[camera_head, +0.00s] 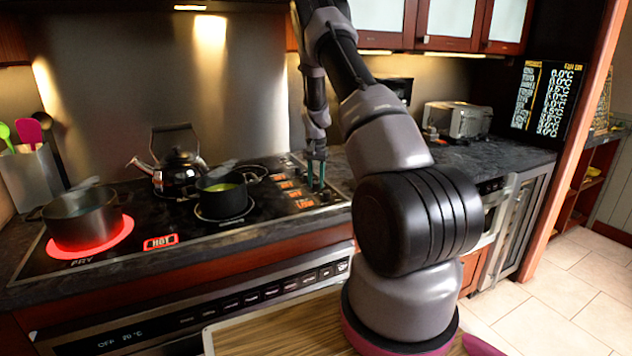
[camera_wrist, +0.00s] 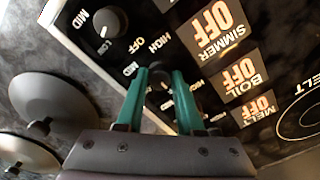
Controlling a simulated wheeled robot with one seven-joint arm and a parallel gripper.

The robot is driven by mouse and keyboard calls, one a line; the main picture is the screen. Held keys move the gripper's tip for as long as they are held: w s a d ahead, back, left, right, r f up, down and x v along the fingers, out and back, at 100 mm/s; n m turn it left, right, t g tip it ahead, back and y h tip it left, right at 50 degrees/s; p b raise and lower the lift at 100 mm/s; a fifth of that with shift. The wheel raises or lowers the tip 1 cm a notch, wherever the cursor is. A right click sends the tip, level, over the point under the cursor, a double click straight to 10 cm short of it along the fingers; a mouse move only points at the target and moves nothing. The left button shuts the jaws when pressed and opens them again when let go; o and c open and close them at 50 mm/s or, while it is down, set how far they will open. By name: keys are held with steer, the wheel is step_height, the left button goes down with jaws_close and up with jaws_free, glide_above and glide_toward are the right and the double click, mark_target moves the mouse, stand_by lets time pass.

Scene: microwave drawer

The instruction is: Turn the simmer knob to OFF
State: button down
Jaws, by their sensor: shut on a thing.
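My gripper (camera_head: 316,174) points down at the knob panel right of the cooktop. In the wrist view its two teal fingers (camera_wrist: 159,80) are shut on a dark control knob (camera_wrist: 160,72), mostly hidden between them. I cannot tell for certain which burner this knob serves. A lit SIMMER display (camera_wrist: 216,30) beside it reads OFF. BOIL (camera_wrist: 240,74) and MELT (camera_wrist: 254,109) displays also read OFF. Another round knob (camera_wrist: 104,22) with a white pointer mark sits apart at upper left, among LOW, MID, HIGH and OFF labels.
A steel pot (camera_head: 82,215) stands on a glowing red burner marked FRY. A HOT display (camera_head: 160,242) is lit. A kettle (camera_head: 178,172) and a black pan (camera_head: 222,196) stand left of my gripper. A toaster (camera_head: 458,120) is at the back right.

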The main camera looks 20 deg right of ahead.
mark_target(316, 182)
stand_by(0.4)
steer(key=c, duration=0.5)
jaws_free()
steer(key=shift+c, duration=0.2)
step_height(316, 182, up, 11)
steer(key=shift+f, duration=0.1)
